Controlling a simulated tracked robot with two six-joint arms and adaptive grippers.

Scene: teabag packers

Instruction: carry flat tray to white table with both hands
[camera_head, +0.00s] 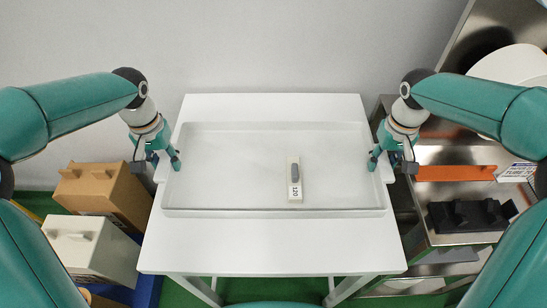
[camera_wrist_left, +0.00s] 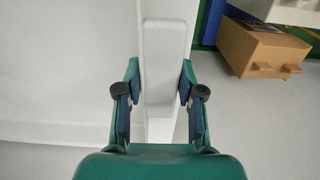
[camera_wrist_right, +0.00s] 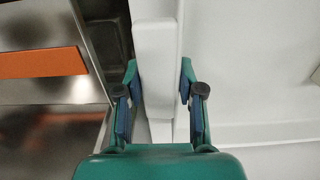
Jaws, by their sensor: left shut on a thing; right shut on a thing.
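The white flat tray (camera_head: 235,211) is over the top of the white table (camera_head: 265,260), level and roughly centred. I cannot tell whether it touches the tabletop. A small white block with a grey piece and the mark "120" (camera_head: 295,192) lies in the tray, right of its middle. My left gripper (camera_head: 163,158) is shut on the tray's left handle, which shows between its fingers in the left wrist view (camera_wrist_left: 165,60). My right gripper (camera_head: 384,161) is shut on the tray's right handle, which shows between its fingers in the right wrist view (camera_wrist_right: 155,60).
Brown boxes (camera_head: 110,192) and a white box (camera_head: 90,245) stand left of the table. A metal bench (camera_head: 450,155) at the right holds an orange bar (camera_head: 455,173) and a black object (camera_head: 465,215). A grey wall is behind the table. The tabletop's front strip is bare.

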